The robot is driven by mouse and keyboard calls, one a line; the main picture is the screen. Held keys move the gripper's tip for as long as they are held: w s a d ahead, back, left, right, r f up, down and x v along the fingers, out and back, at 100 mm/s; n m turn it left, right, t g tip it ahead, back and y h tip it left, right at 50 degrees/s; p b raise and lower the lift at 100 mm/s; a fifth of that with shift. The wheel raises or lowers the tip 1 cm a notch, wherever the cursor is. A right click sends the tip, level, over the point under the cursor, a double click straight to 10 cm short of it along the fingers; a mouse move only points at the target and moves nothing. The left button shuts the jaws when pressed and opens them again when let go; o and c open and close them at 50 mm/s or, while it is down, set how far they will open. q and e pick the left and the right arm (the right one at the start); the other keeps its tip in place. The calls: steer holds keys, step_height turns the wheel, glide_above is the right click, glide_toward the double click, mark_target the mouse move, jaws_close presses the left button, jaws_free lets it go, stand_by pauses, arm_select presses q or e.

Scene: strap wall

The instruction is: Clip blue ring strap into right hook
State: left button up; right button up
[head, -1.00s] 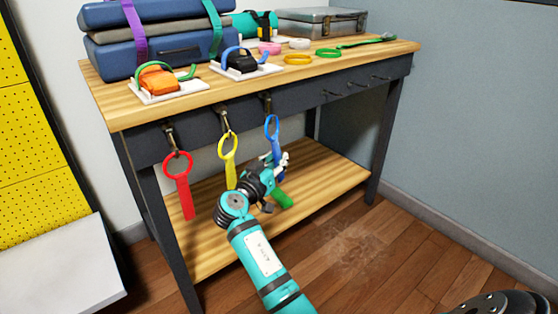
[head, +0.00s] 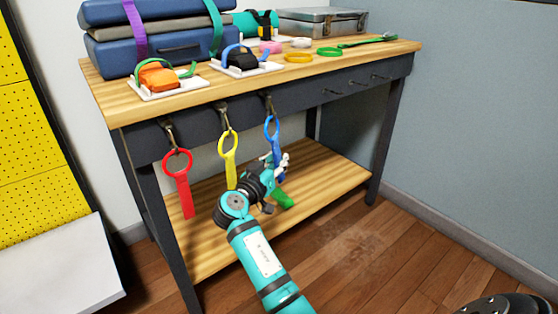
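The blue ring strap (head: 271,127) is upright and slightly tilted, with its ring at the lower end of the right hook (head: 268,101) on the bench's front. I cannot tell whether the ring is threaded on the hook. My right gripper (head: 281,163) is at the strap's lower part, below the ring. Its fingers are small and partly overlapped by the strap and wrist, so I cannot tell whether they are closed on it. My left gripper is out of view.
A yellow ring strap (head: 229,150) and a red ring strap (head: 178,168) hang from hooks to the left. A green piece (head: 282,199) shows just below my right gripper. The bench (head: 125,112) carries cases and buckled straps above; its lower shelf (head: 322,168) is largely clear.

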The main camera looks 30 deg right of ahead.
steer(key=o, duration=0.5)
steer(key=shift+c, duration=0.2)
